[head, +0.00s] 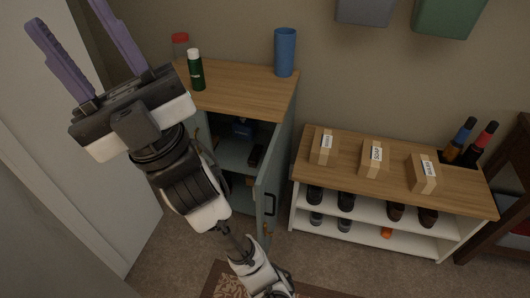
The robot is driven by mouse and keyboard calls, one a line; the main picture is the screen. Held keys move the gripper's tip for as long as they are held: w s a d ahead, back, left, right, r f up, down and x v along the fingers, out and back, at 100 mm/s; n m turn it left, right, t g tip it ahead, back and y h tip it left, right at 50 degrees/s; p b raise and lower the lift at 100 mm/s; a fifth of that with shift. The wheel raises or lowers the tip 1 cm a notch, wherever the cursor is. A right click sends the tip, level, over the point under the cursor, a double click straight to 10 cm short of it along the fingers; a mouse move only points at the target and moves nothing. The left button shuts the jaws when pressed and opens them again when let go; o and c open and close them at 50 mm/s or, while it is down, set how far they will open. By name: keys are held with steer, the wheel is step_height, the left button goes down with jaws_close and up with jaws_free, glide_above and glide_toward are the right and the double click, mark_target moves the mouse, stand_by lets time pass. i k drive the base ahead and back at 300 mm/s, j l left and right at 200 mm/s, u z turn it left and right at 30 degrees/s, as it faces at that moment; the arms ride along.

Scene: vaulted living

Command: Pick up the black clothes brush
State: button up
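A small dark, elongated object (256,155) lies on a shelf inside the open cabinet (240,83). It may be the black clothes brush, but it is too small and shaded to be sure. A dark blue object (242,128) sits behind it and to the left on the same shelf. My gripper (65,12) is raised at the upper left with its two purple fingers spread wide. It is empty and well apart from the cabinet shelf. My arm hides part of the cabinet's left side.
The cabinet door (272,180) stands open. A green bottle (196,72), a red-capped jar (181,47) and a blue cup (285,52) stand on top. Right, a shoe rack (345,152) holds labelled boxes (373,158) and several shoes. A patterned rug (225,285) lies in front.

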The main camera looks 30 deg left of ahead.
mark_target(256, 154)
steer(key=j+z, duration=0.25)
steer(key=j, duration=1.8)
steer(key=i+j, duration=0.6)
steer(key=i, duration=0.25)
